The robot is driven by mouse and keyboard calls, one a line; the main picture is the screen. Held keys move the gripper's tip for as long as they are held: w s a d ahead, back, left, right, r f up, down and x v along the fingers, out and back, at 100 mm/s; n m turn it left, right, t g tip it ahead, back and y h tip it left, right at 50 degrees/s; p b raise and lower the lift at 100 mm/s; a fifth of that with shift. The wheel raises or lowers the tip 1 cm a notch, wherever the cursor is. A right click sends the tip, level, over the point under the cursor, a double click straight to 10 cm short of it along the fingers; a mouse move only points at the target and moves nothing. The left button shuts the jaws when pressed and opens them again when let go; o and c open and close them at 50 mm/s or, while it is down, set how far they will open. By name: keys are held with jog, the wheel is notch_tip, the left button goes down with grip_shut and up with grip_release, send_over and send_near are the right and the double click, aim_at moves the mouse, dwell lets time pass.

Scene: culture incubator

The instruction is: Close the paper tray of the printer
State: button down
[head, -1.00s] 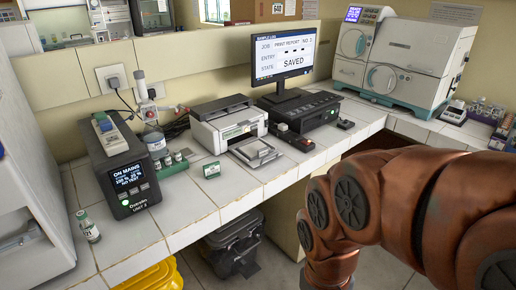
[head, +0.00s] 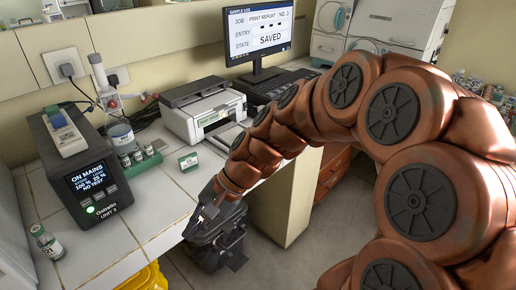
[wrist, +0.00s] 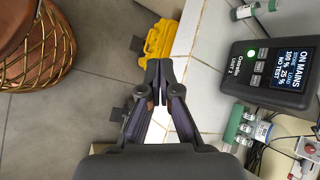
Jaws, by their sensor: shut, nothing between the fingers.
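The white printer (head: 203,108) stands on the tiled bench in the head view, with a dark lid and a printed label on its front. Its paper tray (head: 224,136) sticks out at the front, and my arm hides its right part. My gripper (head: 196,222) is at the bench's front edge, in front of and below the printer, apart from the tray. In the wrist view the gripper (wrist: 160,68) is shut and empty, its fingertips together. The printer does not show in the wrist view.
A power unit (head: 92,170) with a lit screen and a rack of vials (head: 140,161) stand left of the printer. A monitor (head: 258,32) is behind.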

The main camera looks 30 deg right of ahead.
jog(key=w+d+f+m+t+y+b, duration=0.1)
jog(key=w+d+m+t+b, duration=0.2)
jog(key=w+d+m+t, duration=0.8)
jog(key=w+d+f+m+t+h+b, duration=0.15)
jog(key=d+m, duration=0.25)
jog(key=d, duration=0.5)
jog(key=w+d+f+m+h+p, duration=0.1)
jog(key=w+d+f+m+h, duration=0.3)
jog(key=d, duration=0.6)
jog(key=d+f+m+t+b, duration=0.1)
jog(key=d+m, duration=0.4)
jog(key=d, duration=0.4)
jog(key=shift+t, duration=0.25)
jog(key=p+x, duration=0.1)
jog(key=x, duration=1.3)
jog(key=shift+w+d+p, duration=0.1)
jog(key=shift+d+p, duration=0.05)
jog(key=shift+p, duration=0.25)
